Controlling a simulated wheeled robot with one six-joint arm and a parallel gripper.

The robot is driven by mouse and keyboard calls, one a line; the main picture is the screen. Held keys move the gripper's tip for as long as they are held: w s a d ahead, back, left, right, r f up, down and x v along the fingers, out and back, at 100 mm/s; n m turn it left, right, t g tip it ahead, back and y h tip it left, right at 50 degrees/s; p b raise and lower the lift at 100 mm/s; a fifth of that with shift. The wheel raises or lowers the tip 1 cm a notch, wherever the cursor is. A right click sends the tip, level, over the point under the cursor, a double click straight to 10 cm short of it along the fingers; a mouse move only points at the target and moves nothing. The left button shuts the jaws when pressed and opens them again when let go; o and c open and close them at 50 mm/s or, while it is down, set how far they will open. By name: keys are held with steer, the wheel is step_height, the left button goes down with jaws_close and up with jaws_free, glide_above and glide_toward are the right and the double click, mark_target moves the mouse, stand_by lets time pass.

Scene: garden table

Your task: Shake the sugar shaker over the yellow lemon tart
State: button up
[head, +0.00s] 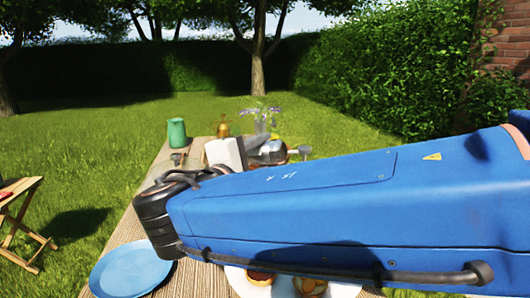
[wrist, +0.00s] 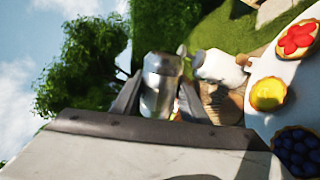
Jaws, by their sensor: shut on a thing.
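My gripper (wrist: 157,103) is shut on the silver sugar shaker (wrist: 161,84), one dark finger on each side of it. In the head view my gripper (head: 252,146) is partly behind my blue arm, and the shaker (head: 272,151) lies tilted well over, close to level. The yellow lemon tart (wrist: 268,94) is in the wrist view, right of the shaker and apart from it, on a white plate (wrist: 262,68). In the head view the plate (head: 240,284) is at the bottom, mostly hidden by my arm; I cannot tell the lemon tart there.
A red-topped tart (wrist: 297,40) and a dark blue berry tart (wrist: 297,150) flank the lemon tart. A blue plate (head: 128,272) is at the table's near left. A green jug (head: 176,132), a brass-coloured object (head: 223,126) and a flower vase (head: 261,122) stand at the back.

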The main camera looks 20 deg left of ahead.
steer(key=m, duration=0.6)
steer(key=shift+f+m, duration=0.25)
steer(key=shift+m, duration=0.05)
steer(key=m, duration=0.1)
steer(key=d+f+m, duration=0.1)
steer(key=m, duration=0.1)
steer(key=shift+m, duration=0.3)
steer(key=m, duration=0.2)
steer(key=d+f+m, duration=0.1)
steer(key=m, duration=0.1)
steer(key=shift+s, duration=0.15)
